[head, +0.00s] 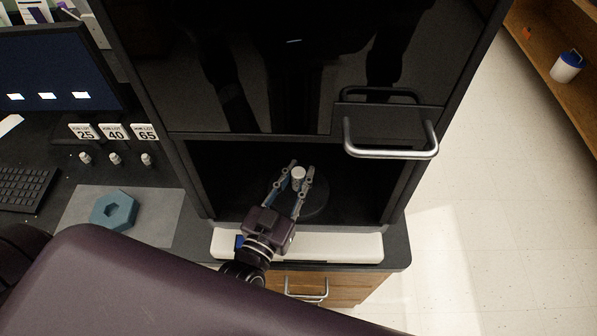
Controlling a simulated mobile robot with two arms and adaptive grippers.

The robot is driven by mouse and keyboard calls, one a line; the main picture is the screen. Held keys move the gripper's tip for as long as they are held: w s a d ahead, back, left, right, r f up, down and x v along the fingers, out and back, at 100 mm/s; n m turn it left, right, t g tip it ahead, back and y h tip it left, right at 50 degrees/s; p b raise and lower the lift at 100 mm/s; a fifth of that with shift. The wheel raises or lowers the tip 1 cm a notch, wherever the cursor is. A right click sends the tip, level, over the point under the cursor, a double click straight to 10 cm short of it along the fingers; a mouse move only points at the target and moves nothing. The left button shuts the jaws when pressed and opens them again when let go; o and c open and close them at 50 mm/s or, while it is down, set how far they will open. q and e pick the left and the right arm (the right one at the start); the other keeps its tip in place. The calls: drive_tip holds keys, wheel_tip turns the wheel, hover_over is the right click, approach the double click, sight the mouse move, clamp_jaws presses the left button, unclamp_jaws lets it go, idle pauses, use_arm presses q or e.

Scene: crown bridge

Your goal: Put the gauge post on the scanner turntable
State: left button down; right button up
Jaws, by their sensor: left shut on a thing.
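The gauge post (298,174), a small pale cylinder, is between the fingertips of my left gripper (300,178) inside the scanner's open chamber. My left gripper is shut on it. The post looks upright. The scanner turntable (318,204), a dark round disc, lies below and around it, partly hidden by the gripper. I cannot tell whether the post touches the disc. My right gripper is out of view.
The scanner's raised door with its handle (392,148) is above the chamber, and a pale front ledge (340,247) runs below.

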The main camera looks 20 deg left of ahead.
use_arm(q)
drive_tip(key=c, duration=1.7)
unclamp_jaws()
drive_tip(key=shift+r, duration=0.25)
drive_tip(key=s, duration=0.4)
drive_tip(key=s+a+b, duration=0.1)
drive_tip(key=s, duration=0.7)
drive_tip(key=shift+a+r+b, duration=0.15)
drive_tip(key=shift+r+b, duration=0.15)
drive_tip(key=shift+r, duration=0.1)
